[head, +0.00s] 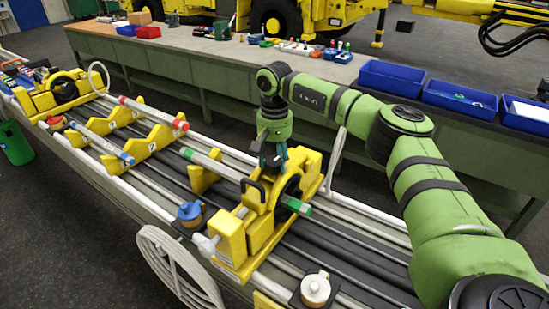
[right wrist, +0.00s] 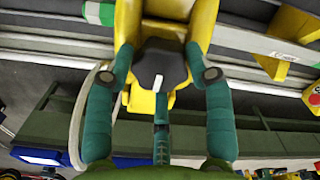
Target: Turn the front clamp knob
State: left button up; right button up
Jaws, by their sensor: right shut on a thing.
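The front clamp is the nearer yellow clamp (head: 232,240) on the long rail bench, with a black ring around a green-ended rod (head: 298,206). My right gripper (head: 272,158) reaches down onto its far upper side and hides the knob in the head view. In the right wrist view, the dark grey clamp knob (right wrist: 160,62) with a white mark sits on a yellow body. The teal fingers of my right gripper (right wrist: 162,75) stand on both sides of it and are shut on it. My left gripper is not in view.
A second yellow clamp (head: 64,90) stands at the bench's far left. Yellow numbered supports (head: 160,138) carry rods between. Blue bins (head: 390,76) stand on the green workbench behind. A blue-lidded pot (head: 190,212) and a white-lidded pot (head: 315,290) flank the front clamp.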

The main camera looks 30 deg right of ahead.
jog(key=m, duration=0.5)
jog(key=shift+s+f, duration=0.1)
jog(key=shift+f, duration=0.1)
jog(key=m, duration=0.5)
jog(key=shift+a+m, duration=0.1)
jog(key=shift+m, duration=0.3)
jog(key=m, duration=0.4)
jog(key=shift+m, duration=0.3)
jog(key=m, duration=0.5)
jog(key=shift+f, duration=0.1)
jog(key=m, duration=0.5)
jog(key=shift+m, duration=0.4)
jog(key=m, duration=0.9)
jog(key=shift+m, duration=0.4)
jog(key=m, duration=0.4)
jog(key=shift+m, duration=0.4)
